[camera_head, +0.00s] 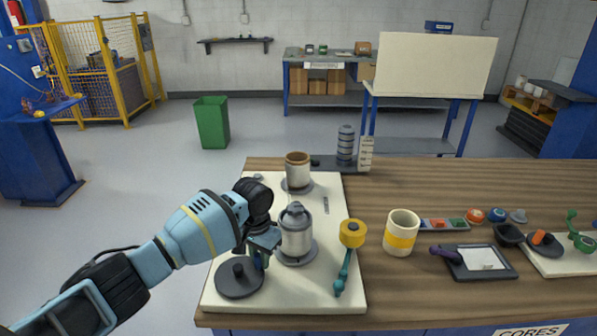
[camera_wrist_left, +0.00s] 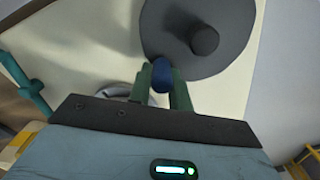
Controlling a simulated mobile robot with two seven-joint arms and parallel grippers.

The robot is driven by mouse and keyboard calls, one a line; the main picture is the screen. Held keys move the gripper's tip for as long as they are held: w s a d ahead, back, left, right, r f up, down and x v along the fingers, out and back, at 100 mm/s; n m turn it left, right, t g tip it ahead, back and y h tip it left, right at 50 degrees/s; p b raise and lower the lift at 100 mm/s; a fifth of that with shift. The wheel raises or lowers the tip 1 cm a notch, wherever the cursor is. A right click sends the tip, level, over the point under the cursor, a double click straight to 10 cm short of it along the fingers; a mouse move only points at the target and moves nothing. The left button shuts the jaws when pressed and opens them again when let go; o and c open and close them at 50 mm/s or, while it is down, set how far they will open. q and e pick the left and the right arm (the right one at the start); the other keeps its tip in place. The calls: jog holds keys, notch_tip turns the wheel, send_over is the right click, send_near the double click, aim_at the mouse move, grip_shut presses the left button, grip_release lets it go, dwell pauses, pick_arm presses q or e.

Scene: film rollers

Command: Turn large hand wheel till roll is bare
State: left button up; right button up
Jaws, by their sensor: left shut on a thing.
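The large hand wheel is a dark grey disc (camera_head: 236,287) lying flat at the front left of a cream board, with a round hub standing in its middle. In the left wrist view the disc (camera_wrist_left: 225,58) fills the upper middle. My left gripper (camera_head: 262,259) is at the disc's edge, its green fingers shut on a blue handle (camera_wrist_left: 162,76) there. A grey metal roll (camera_head: 297,238) stands upright just right of the gripper. Behind it stands a pale roll (camera_head: 298,176) with a brown top. Which roll the wheel drives does not show. My right gripper is out of view.
The cream board (camera_head: 335,300) lies on a wooden bench (camera_head: 390,290). A yellow-banded mug (camera_head: 401,232), a tablet (camera_head: 480,261) and small parts stand farther right. A grey ringed stack (camera_head: 345,145) stands behind.

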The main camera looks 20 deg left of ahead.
pick_arm(q)
jog(key=shift+w+a+f, duration=0.15)
jog(key=shift+a+f, duration=0.05)
jog(key=shift+a, duration=0.4)
jog(key=shift+w+a+r, duration=0.15)
jog(key=shift+w+a, duration=0.15)
jog(key=shift+a, duration=0.3)
jog(key=shift+w+a, duration=0.15)
jog(key=shift+a, duration=0.2)
jog(key=shift+r, duration=0.1)
